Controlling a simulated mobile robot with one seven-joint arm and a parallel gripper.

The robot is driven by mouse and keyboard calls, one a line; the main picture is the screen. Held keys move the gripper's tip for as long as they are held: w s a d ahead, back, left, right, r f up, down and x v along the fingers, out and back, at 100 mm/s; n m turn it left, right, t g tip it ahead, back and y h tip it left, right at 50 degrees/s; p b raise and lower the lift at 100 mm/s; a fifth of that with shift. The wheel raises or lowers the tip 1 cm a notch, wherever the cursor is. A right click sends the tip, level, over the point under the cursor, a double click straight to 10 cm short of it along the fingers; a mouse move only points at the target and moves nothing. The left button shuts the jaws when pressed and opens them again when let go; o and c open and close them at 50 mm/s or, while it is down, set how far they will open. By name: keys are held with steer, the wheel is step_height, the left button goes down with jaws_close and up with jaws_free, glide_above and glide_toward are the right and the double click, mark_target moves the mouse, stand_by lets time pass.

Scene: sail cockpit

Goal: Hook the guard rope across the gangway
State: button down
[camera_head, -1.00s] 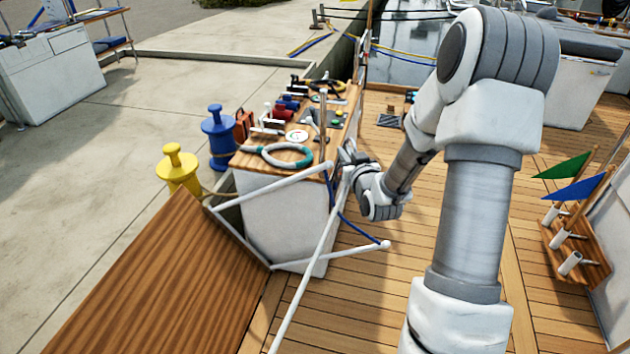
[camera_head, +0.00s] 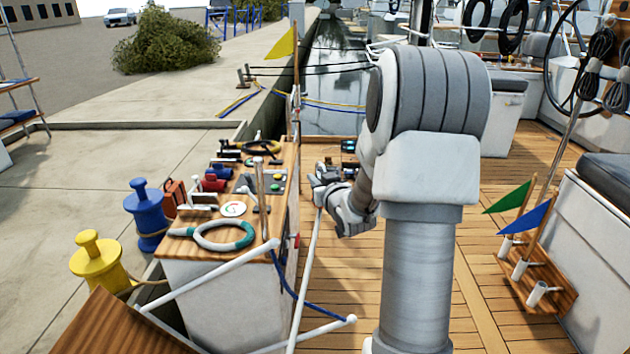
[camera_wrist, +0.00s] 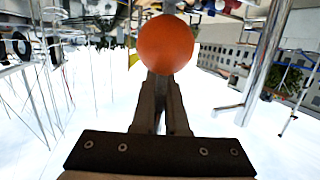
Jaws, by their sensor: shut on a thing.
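My gripper (camera_head: 322,182) is to the right of the console's far part, above the deck. The wrist view shows its dark fingers (camera_wrist: 162,82) close together, with an orange ball (camera_wrist: 165,45) at their tips. The ball cannot be made out in the head view. A blue rope (camera_head: 284,280) hangs in a slack curve between the ends of two white rails (camera_head: 225,272) beside the console. A long thin white pole (camera_head: 305,275) runs from near my gripper down to the bottom edge. I cannot tell whether it touches my gripper. The brown gangway (camera_head: 112,328) is at the bottom left.
The console (camera_head: 225,300) bears a white-and-teal ring (camera_head: 224,236) and several controls. A blue bollard (camera_head: 147,212) and a yellow bollard (camera_head: 97,262) stand left of it. A rack (camera_head: 530,278) with green and blue flags is at the right. Open deck (camera_head: 490,215) lies between.

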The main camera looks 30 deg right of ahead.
steer(key=w+a+f+b, duration=0.1)
steer(key=w+a+b, duration=0.1)
steer(key=w+a, duration=0.3)
steer(key=shift+w+a+f, duration=0.35)
steer(key=shift+a, duration=1.25)
stand_by(0.6)
steer(key=c, duration=0.9)
jaws_free()
steer(key=shift+o, duration=0.2)
